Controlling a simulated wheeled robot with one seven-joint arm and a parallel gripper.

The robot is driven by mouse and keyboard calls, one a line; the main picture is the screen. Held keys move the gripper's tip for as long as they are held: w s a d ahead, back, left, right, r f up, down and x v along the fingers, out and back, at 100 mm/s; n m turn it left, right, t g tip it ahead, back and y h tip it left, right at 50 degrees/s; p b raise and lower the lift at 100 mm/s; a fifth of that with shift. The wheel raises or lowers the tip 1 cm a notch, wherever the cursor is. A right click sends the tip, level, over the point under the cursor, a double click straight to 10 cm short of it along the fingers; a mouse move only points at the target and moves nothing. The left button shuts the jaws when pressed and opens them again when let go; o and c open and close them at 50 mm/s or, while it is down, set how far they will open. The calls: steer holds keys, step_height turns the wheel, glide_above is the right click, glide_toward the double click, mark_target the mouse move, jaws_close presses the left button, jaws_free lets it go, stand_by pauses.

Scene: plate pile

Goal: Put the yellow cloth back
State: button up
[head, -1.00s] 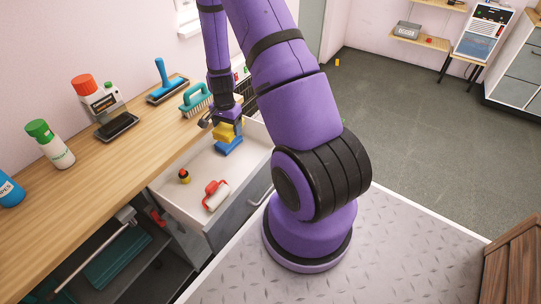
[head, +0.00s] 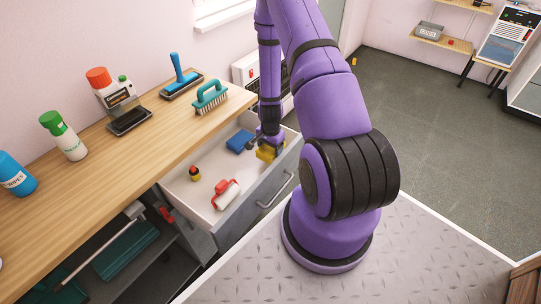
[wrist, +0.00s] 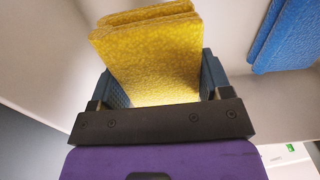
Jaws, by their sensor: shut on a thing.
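The yellow cloth (wrist: 150,55) is a folded, textured pad between the two fingers of my gripper (wrist: 160,88) in the wrist view. My gripper is shut on it. In the head view my gripper (head: 267,143) and the yellow cloth (head: 268,153) are at the right end of the open drawer (head: 212,212), close to its front wall. A blue cloth (head: 240,141) lies in the drawer just left of my gripper; it also shows at the upper right of the wrist view (wrist: 286,38). I cannot tell if the yellow cloth touches the drawer floor.
The drawer also holds a red-and-white roller (head: 225,193) and a small red-and-yellow item (head: 195,174). The wooden counter (head: 105,165) above bears a teal brush (head: 211,97), a squeegee (head: 181,80) and bottles. Bare drawer floor lies between these items.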

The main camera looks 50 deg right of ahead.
steer(key=shift+f, duration=2)
steer(key=shift+f, duration=0.15)
steer(key=o, duration=1)
steer(key=shift+o, duration=0.2)
